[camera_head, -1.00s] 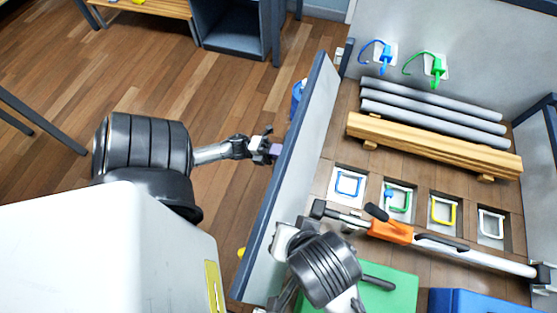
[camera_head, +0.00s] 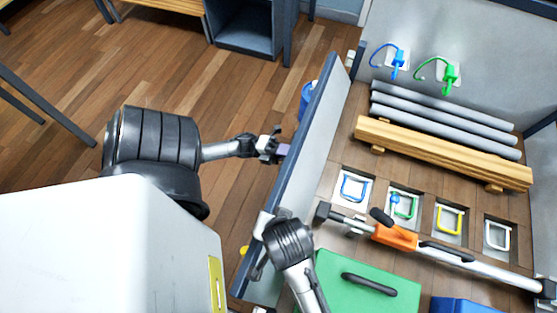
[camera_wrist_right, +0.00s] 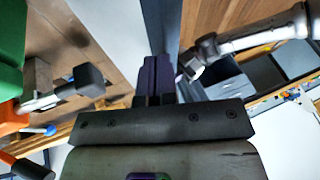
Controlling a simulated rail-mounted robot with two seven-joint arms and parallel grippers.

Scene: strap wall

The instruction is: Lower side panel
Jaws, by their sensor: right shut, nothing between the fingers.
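The side panel (camera_head: 308,150) is a long grey board with a dark blue top edge, standing steeply along the left side of the cargo bed. My left gripper (camera_head: 283,151), with purple fingers, is at the panel's outer face near mid-length; its fingertips are too small to show whether they are open. My right gripper is at the panel's near end, its fingers largely hidden in the head view. In the right wrist view its purple fingers (camera_wrist_right: 158,78) are together and empty, in front of the panel's dark edge (camera_wrist_right: 160,25).
Inside the bed are grey pipes (camera_head: 440,110), wooden beams (camera_head: 440,150), an orange-bodied bar (camera_head: 395,237) and a green case (camera_head: 345,285). Blue and green straps (camera_head: 397,66) hang on the far wall. A blue cylinder (camera_head: 307,95) stands outside the panel. The floor left is open.

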